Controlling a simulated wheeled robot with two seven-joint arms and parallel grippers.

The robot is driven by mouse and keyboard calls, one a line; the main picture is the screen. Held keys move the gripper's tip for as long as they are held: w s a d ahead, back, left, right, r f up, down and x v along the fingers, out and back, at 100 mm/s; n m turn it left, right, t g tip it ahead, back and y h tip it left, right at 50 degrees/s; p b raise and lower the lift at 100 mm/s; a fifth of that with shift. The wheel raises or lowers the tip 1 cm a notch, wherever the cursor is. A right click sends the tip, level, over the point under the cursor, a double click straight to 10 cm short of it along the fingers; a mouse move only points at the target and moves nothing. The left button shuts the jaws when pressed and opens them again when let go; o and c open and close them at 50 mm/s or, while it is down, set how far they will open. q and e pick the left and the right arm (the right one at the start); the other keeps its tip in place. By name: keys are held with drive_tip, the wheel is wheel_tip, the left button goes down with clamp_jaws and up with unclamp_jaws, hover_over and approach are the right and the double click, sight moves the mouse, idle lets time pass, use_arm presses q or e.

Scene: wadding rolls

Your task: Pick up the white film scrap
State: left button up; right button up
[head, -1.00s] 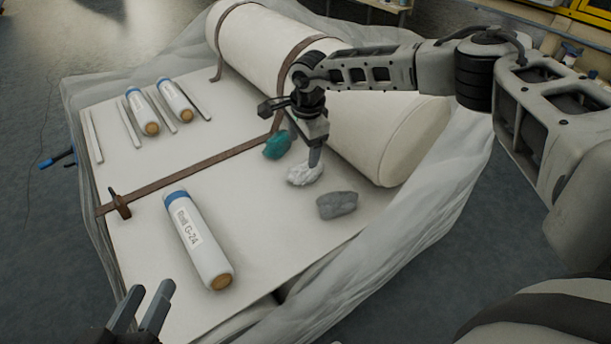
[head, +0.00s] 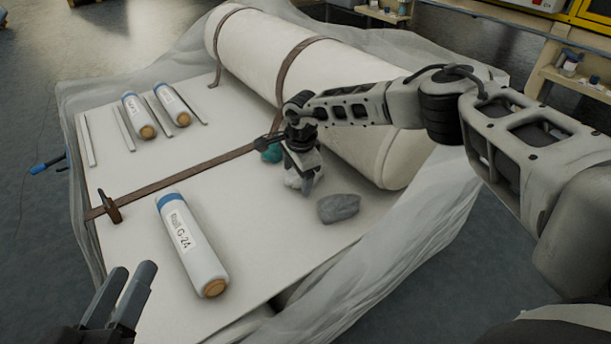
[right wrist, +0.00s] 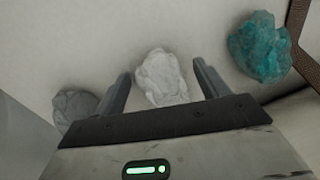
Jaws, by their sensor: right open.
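The white film scrap (right wrist: 163,78) is a crumpled pale lump on the white board. In the right wrist view it lies between the two open fingers of my right gripper (right wrist: 162,88), with a gap on each side. In the head view my right gripper (head: 306,182) is down over the scrap (head: 292,180) and hides part of it. My left gripper (head: 120,290) is at the lower left, open and empty, away from the scrap.
A teal scrap (head: 271,154) lies just behind the white one, and a grey scrap (head: 338,208) lies in front to the right. A large white roll (head: 340,120) lies behind. A labelled roll (head: 190,245) and strap (head: 170,179) are to the left.

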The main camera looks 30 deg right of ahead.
drive_tip(key=c, duration=1)
drive_tip(key=shift+r, duration=0.1)
drive_tip(key=shift+c, duration=0.2)
